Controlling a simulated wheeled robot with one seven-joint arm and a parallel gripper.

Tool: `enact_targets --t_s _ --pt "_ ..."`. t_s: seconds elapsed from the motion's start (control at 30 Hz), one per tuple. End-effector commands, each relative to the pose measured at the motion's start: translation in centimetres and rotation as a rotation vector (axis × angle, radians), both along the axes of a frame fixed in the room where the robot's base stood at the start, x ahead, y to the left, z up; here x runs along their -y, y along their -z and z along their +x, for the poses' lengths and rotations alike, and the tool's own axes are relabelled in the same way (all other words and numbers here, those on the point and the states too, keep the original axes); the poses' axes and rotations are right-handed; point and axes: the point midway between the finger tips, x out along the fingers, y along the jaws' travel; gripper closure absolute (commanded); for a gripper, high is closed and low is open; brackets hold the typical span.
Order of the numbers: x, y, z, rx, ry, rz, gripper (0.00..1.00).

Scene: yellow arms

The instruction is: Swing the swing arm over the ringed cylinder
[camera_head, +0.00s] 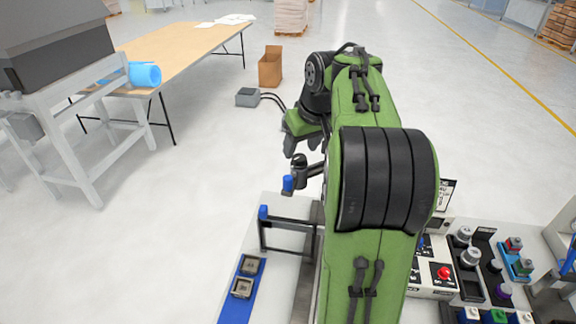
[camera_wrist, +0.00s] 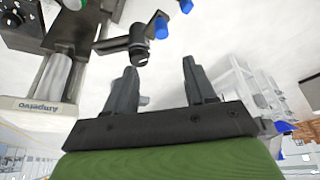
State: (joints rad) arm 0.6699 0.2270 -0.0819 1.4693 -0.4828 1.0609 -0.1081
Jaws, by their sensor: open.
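A black swing arm (camera_head: 310,172) reaches left from behind my green-covered arm in the head view, with a dark upright head and a blue tip (camera_head: 287,184). In the wrist view the swing arm (camera_wrist: 113,45) comes from a dark post at left and ends in a round black head. My gripper (camera_wrist: 160,68) is open and empty, its two dark fingers apart, with the head just beyond them. In the head view my gripper (camera_head: 303,150) hangs close to the swing arm's head. Contact cannot be told. I cannot tell which part is the ringed cylinder; my arm hides much of the bench.
A black frame (camera_head: 288,223) with a blue end and a blue strip (camera_head: 238,305) holding two square parts stand at the bench's left. A red-button box (camera_head: 443,273) and a tray of cylinders (camera_head: 485,265) stand at right.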

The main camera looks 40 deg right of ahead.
Motion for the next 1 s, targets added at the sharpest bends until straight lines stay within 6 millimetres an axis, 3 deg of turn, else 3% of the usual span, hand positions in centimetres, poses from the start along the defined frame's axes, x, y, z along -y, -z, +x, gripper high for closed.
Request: enact_targets --t_s 0.17,0.5,0.7,1.0 --pt "0.2 2.4 0.9 -0.004 -0.004 0.002 0.45" --pt "0.7 10.3 4.0 -0.006 -0.002 0.002 0.45" --pt "1.0 13.8 5.5 -0.004 -0.001 0.001 0.45" --pt "1.1 14.9 6.0 0.000 -0.001 0.000 0.45"
